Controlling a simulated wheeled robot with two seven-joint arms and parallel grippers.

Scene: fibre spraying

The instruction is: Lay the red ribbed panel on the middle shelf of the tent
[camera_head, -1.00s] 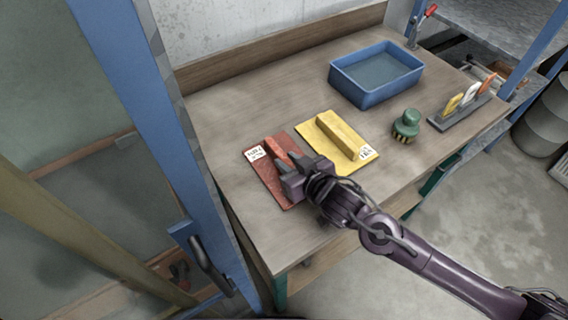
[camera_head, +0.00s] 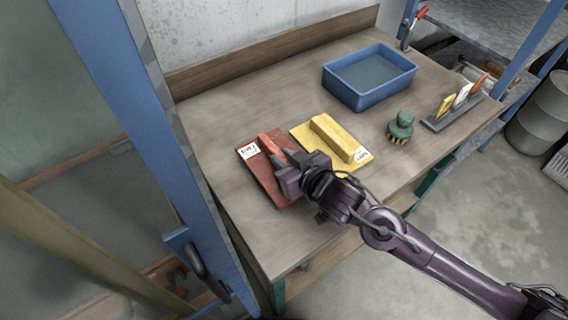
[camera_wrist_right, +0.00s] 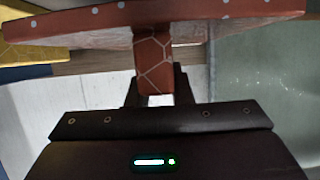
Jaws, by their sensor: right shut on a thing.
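The red ribbed panel (camera_head: 266,178) is a flat dark red plate with a raised rib and a white label, at the front left of the workbench. My right gripper (camera_head: 279,163) is shut on its rib and covers part of the plate. In the right wrist view the panel (camera_wrist_right: 90,22) spans the top, with its rib between the dark fingers (camera_wrist_right: 155,92). I cannot tell whether the panel is clear of the bench. A blue post (camera_head: 140,100) and greenish clear sheeting (camera_head: 60,130), seemingly the tent, stand at left. No middle shelf can be made out. My left gripper is out of view.
On the wooden bench (camera_head: 225,110), a yellow ribbed panel (camera_head: 337,142) lies close right of the red one. Beyond are a blue bin (camera_head: 368,92), a green brush-like item (camera_head: 400,127) and a rack (camera_head: 455,112) of coloured pieces. A dark handle (camera_head: 205,270) projects from the blue post.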

